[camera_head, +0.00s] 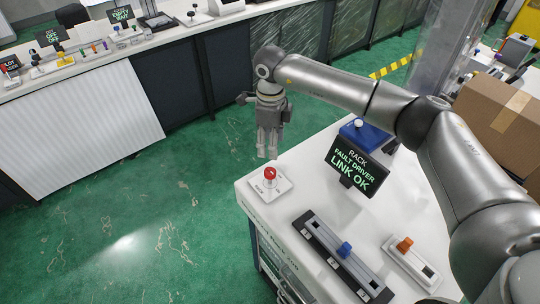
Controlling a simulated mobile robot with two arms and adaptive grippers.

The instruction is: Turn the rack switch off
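A black display (346,168) reading "RACK FAULT DRIVER LINK OK" stands on the white table (310,178). In front of it are a white base with an orange lever (404,244) and a dark track with a blue slider knob (345,249). I cannot tell which control is the rack switch. A red button (269,173) on a white plate sits at the table's left corner. My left gripper is out of view.
A cardboard box (500,115) is at the right. A white counter (90,65) with other controls stands at the back left. Green floor (150,215) between is clear.

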